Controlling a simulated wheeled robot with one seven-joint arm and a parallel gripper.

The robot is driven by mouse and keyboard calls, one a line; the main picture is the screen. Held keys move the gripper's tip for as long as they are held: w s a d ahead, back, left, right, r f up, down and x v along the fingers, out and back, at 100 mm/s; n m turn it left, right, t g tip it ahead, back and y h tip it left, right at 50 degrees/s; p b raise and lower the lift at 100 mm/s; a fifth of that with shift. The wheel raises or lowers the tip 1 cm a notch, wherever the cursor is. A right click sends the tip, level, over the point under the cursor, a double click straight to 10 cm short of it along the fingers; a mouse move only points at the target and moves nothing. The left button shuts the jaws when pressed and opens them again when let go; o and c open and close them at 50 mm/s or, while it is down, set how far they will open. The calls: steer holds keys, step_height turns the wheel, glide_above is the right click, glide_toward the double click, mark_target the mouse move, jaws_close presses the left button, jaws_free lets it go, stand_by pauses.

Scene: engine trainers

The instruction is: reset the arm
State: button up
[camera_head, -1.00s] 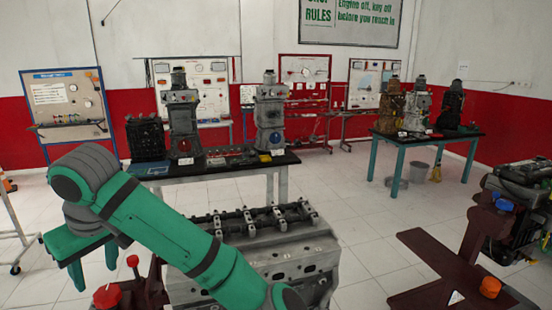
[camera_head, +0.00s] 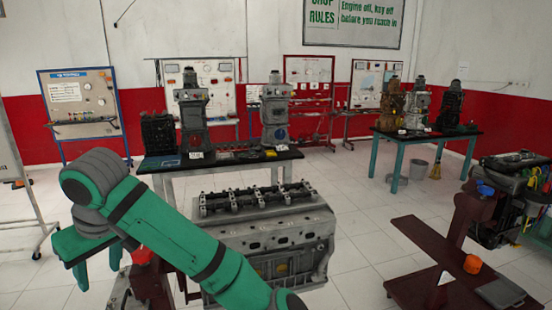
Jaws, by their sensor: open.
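My green and grey arm reaches from the left side of the head view down to the bottom edge, right of the middle. My gripper is below the frame and cannot be seen, so what its fingers are near is hidden. The arm passes in front of a grey engine block (camera_head: 285,235) with a row of rocker gear along its top. The arm hides part of the block's left side and its dark red stand.
A black table (camera_head: 225,163) with engine models stands behind the block. A teal-legged table (camera_head: 425,134) with more engines stands at the back right. A dark red stand (camera_head: 430,250) carries another engine (camera_head: 510,195) at right. White floor lies between them.

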steer(key=w+a+f+m+t+y, duration=0.15)
steer(key=f+y, duration=0.25)
steer(key=f, duration=0.4)
steer(key=w+a+f+m+y, duration=0.1)
steer(key=a+f+m+y, duration=0.2)
steer(key=f+y, duration=0.35)
steer(key=s+d+f+m+t+h, duration=0.2)
steer(key=d+f+m+t, duration=0.2)
steer(key=d+f, duration=0.45)
steer(key=s+d+f+m+t+h, duration=0.25)
steer(key=d+f+m+t, duration=0.25)
steer(key=d+f, duration=0.3)
steer(key=s+d+f+m+t+h, duration=0.1)
steer(key=s+d+f+h, duration=0.3)
steer(key=s+d, duration=0.35)
steer(key=s+d+f+m+t+h, duration=0.1)
steer(key=s+d+f+t+h, duration=0.15)
steer(key=s+d+f, duration=0.4)
steer(key=s+d+r+n+h, duration=0.1)
steer(key=s+d+r+h, duration=0.1)
steer(key=s+d, duration=0.4)
steer(key=s+d+r+n+h, duration=0.2)
steer(key=s+d+r, duration=0.3)
steer(key=s, duration=0.5)
steer(key=shift+d+g, duration=0.3)
steer(key=shift+d, duration=0.1)
